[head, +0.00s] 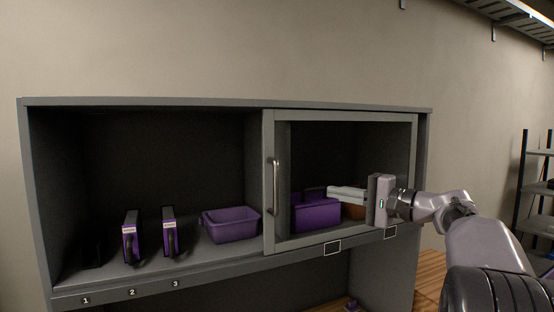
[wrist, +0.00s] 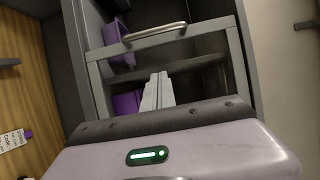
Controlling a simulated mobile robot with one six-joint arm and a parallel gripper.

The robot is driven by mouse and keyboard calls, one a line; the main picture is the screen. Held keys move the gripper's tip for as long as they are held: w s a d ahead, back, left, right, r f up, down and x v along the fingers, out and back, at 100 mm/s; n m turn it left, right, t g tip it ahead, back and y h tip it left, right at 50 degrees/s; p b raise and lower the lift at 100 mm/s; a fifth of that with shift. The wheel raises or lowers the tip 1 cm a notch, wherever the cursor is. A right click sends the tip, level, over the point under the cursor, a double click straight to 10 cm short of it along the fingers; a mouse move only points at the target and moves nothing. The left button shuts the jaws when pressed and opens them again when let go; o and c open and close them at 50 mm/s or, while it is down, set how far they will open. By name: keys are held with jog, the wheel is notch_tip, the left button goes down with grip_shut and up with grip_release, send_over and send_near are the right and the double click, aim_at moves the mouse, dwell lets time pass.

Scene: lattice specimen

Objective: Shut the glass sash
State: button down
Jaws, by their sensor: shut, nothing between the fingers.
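The glass sash (head: 268,215) is a grey-framed pane over the right part of the grey cabinet (head: 150,103); the left part stands open. Its upright metal handle (head: 275,187) is on the sash's left stile. In the wrist view the sash frame (wrist: 95,92) lies ahead of my fingers, with the handle (wrist: 154,36) beyond them. My gripper (head: 331,193) is shut and empty in front of the glass, right of the handle and apart from it. Its pale fingers (wrist: 158,88) lie together in the wrist view. I cannot tell whether they touch the pane.
In the open part stand two purple-and-grey upright items (head: 130,236) (head: 169,232) and a purple bin (head: 231,224). Behind the glass are a purple box (head: 312,212) and a brown item, partly hidden by my gripper. A dark shelf rack (head: 538,190) stands far right.

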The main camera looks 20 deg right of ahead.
jog(key=p, duration=0.3)
send_near(290, 190)
jog(key=w+a+r, duration=0.2)
jog(key=w+a, duration=0.1)
jog(key=a, duration=0.4)
jog(key=shift+s+a, duration=0.1)
jog(key=shift+s, duration=0.2)
jog(key=shift+a, duration=0.15)
